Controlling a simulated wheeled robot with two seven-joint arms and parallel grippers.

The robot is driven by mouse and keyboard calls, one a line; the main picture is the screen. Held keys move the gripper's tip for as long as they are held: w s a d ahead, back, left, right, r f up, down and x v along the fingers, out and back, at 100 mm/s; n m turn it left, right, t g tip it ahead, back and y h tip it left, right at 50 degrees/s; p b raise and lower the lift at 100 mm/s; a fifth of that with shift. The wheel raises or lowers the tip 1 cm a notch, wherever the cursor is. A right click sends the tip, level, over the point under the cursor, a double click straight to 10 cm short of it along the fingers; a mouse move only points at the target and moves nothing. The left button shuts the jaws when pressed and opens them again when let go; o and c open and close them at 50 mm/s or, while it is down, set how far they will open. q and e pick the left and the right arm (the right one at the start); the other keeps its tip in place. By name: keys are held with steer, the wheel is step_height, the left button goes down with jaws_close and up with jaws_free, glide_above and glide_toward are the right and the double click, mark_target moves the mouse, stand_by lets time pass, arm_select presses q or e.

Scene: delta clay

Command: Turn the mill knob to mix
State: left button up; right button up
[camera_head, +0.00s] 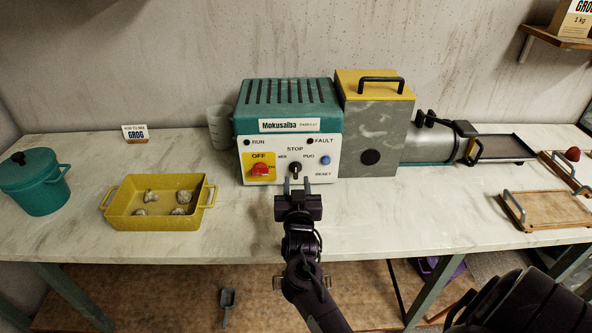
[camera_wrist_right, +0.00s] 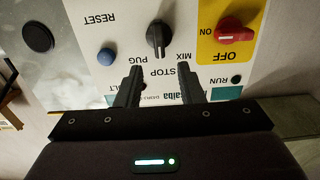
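The mill (camera_head: 290,105) is a teal box with a white front panel. Its black mill knob (camera_head: 295,170) sits between the MIX and PUG labels, under STOP. In the right wrist view, where the panel appears upside down, the knob (camera_wrist_right: 158,38) has its pale mark towards STOP. My right gripper (camera_head: 297,184) is in front of the panel. Its fingers (camera_wrist_right: 160,76) are open and empty, with the knob beyond the tips and roughly in line with the gap. The red switch (camera_head: 260,169) beside it has its handle towards ON. My left gripper is out of view.
A yellow tray (camera_head: 125,221) with several clay lumps and a teal pot (camera_head: 36,187) stand to the left. A grey housing (camera_head: 378,125) with a yellow lid adjoins the mill's right. A blue RESET button (camera_head: 323,160) is close beside the knob. Wooden boards lie at right.

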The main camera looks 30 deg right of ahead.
mark_target(296, 169)
steer(key=x, duration=0.6)
steer(key=shift+p, duration=0.3)
jaws_close()
